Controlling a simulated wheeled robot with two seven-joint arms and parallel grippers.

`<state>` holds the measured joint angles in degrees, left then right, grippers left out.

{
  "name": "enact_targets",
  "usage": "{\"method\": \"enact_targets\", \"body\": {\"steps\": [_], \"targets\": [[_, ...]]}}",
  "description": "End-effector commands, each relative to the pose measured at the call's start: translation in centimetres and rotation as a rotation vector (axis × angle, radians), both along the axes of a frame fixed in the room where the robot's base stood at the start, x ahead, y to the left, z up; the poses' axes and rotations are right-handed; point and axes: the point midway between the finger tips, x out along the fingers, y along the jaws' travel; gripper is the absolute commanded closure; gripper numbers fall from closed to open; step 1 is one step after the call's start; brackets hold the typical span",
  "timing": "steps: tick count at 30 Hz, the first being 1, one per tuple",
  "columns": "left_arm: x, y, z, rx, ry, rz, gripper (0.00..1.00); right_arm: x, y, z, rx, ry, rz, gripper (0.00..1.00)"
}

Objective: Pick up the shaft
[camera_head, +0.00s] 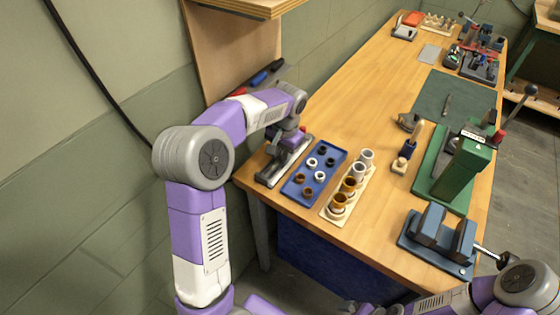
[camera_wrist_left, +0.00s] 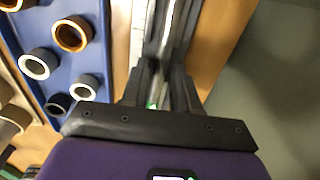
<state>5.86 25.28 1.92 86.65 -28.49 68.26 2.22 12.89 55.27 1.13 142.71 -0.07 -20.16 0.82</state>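My left gripper (camera_head: 287,145) points down at the left end of the wooden bench, over a long grey metal holder (camera_head: 270,177). In the left wrist view, the dark fingers of my left gripper (camera_wrist_left: 160,88) straddle a narrow, bright metal piece (camera_wrist_left: 163,35), which may be the shaft. It is blurred, and I cannot tell whether the fingers touch it. A small green spot shows between the fingers. My right arm comes in at the bottom right; what looks like its gripper (camera_head: 365,308) is cut off by the bottom edge.
A blue tray (camera_head: 329,158) with several rings lies right of the holder. Beside it is a wooden rack (camera_head: 337,219) of bushings. A green press (camera_head: 465,165) and a blue-grey vise (camera_head: 440,240) stand at the right. The wooden bench (camera_head: 345,110) is clear behind the tray.

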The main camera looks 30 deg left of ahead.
Motion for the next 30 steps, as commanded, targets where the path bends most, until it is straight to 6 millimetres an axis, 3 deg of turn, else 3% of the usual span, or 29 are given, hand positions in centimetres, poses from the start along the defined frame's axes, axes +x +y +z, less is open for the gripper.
{"method": "enact_targets", "body": {"steps": [1, 7, 20, 30], "targets": [[0.0, 0.0, 0.1, 0.000, 0.000, 0.000, 0.71, 0.0, 0.0, 0.1, 0.000, 0.000, 0.000, 0.00], [0.0, 0.0, 0.1, 0.000, 0.000, 0.000, 1.00, 0.0, 0.0, 0.1, 0.000, -0.001, 0.000, 0.00], [0.0, 0.0, 0.8, 0.000, -0.002, 0.000, 1.00, 0.0, 0.0, 0.4, 0.000, 0.000, 0.000, 0.00], [0.1, 0.0, 7.3, 0.001, -0.003, 0.000, 1.00, 0.0, 0.0, 3.1, 0.000, 0.000, 0.000, 0.00]]}}
